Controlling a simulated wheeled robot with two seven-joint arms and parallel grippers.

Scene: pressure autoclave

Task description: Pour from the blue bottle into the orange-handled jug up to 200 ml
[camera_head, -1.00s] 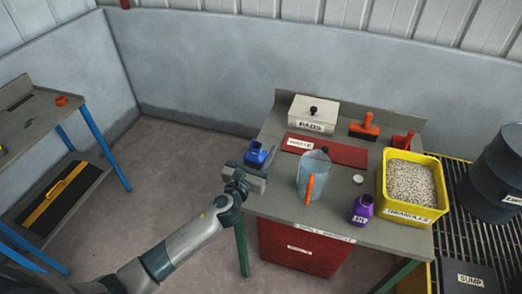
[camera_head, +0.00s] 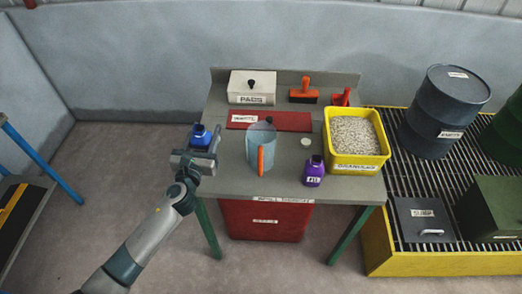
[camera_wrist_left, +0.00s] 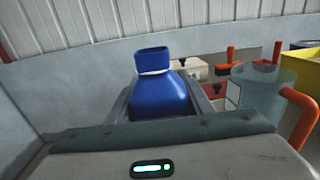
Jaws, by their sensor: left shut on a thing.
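The blue bottle (camera_head: 200,137) is upright at the left edge of the grey bench, in my left gripper (camera_head: 202,147). In the left wrist view the blue bottle (camera_wrist_left: 160,95) stands between the two fingers, its neck with a white ring upward. My left gripper is shut on it. The clear jug (camera_head: 261,146) with an orange handle (camera_head: 261,160) stands upright on the bench to the right of the bottle; it also shows at the right of the left wrist view (camera_wrist_left: 262,90). I cannot read its level. My right gripper is not in view.
A purple bottle (camera_head: 314,171) stands right of the jug. Behind are a red mat (camera_head: 290,122), a PADS box (camera_head: 252,86) and an orange-handled brush (camera_head: 302,90). A yellow granule tub (camera_head: 357,162) and a dark drum (camera_head: 440,110) are farther right.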

